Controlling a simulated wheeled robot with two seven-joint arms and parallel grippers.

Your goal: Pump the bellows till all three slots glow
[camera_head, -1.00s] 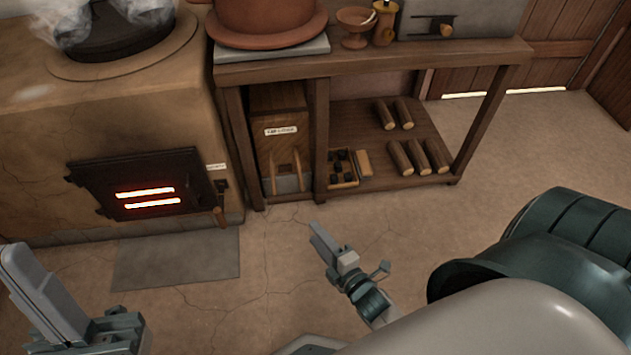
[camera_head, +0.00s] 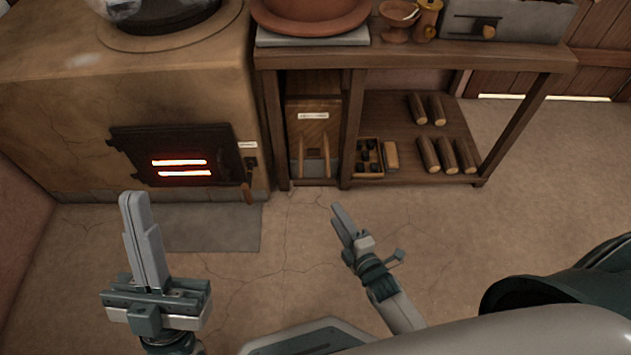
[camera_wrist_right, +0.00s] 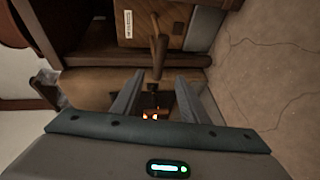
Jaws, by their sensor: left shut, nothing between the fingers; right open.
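The dark furnace door (camera_head: 180,155) at the left has two slots (camera_head: 180,162) glowing orange-red, one above the other; I cannot make out a third. The bellows (camera_head: 314,116), a wooden box with a pale label and two upright handles (camera_head: 318,158), stands under the bench. It also shows at the top of the right wrist view (camera_wrist_right: 185,18), with one handle (camera_wrist_right: 158,48) ahead of the fingers. My right gripper (camera_head: 342,222) is open and empty, in front of and apart from the bellows. My left gripper (camera_head: 142,225) is shut and empty, before the furnace.
A wooden bench (camera_head: 420,60) carries a terracotta pot (camera_head: 312,15) and small vessels. Its lower shelf (camera_head: 385,110) holds several logs and a compartmented box (camera_head: 369,158) of dark lumps. A grey slab (camera_head: 215,228) lies before the furnace. The floor around it is clear.

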